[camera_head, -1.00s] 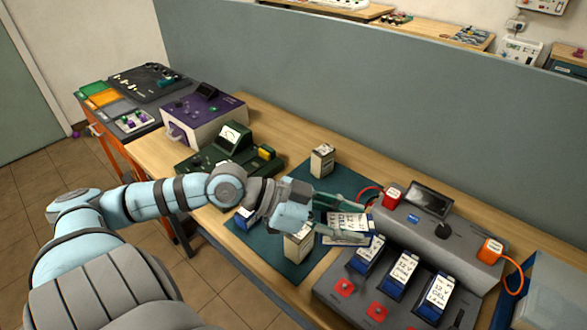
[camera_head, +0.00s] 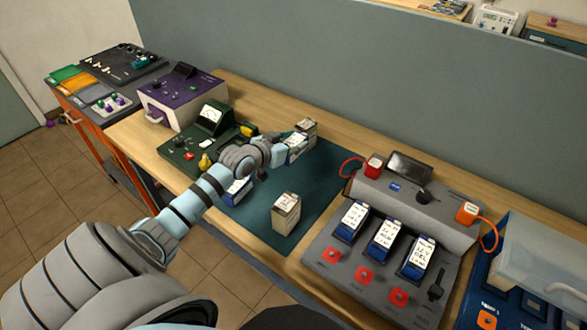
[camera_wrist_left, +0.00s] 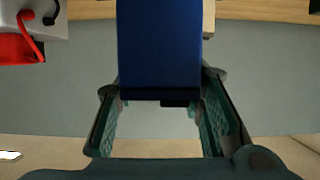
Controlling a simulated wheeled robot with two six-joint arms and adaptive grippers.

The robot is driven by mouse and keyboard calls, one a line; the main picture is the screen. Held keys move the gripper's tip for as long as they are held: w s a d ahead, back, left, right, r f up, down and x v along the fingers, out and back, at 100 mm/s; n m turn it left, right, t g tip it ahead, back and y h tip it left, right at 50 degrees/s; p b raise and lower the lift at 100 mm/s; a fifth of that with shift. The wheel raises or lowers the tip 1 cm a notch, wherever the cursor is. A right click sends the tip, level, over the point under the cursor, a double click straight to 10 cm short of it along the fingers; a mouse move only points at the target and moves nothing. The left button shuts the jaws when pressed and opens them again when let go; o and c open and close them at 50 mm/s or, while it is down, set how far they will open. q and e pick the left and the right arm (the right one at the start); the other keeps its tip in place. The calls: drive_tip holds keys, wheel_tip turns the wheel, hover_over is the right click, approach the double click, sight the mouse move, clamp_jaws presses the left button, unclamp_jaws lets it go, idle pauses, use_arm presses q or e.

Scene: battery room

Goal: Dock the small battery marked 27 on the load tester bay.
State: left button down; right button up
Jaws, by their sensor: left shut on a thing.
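My left gripper (camera_head: 284,152) is shut on a blue battery (camera_head: 296,150) with a white label, over the back of the dark green mat (camera_head: 322,182). In the left wrist view the held battery (camera_wrist_left: 160,45) stands between the two fingers (camera_wrist_left: 160,100). The number 27 cannot be read. A green device with a dial meter (camera_head: 208,115) lies to the left of the gripper. A grey console (camera_head: 330,237) at the right holds three blue batteries (camera_head: 385,236) in slanted bays. Which device is the load tester I cannot tell. My right gripper is not in view.
A cream battery (camera_head: 287,212) stands on the mat, another (camera_head: 309,127) stands just behind the held one, and a blue battery (camera_head: 238,189) is partly hidden by my arm. A purple device (camera_head: 180,98) and a clear box (camera_head: 545,262) flank the bench. The mat's right part is clear.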

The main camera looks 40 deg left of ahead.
use_arm(q)
wheel_tip(320, 180, down, 11)
drive_tip(key=b, duration=0.3)
drive_tip(key=shift+w+r+b, duration=0.15)
drive_tip(key=shift+b, duration=0.25)
drive_tip(key=c, duration=1.1)
unclamp_jaws()
drive_tip(key=shift+o, duration=0.2)
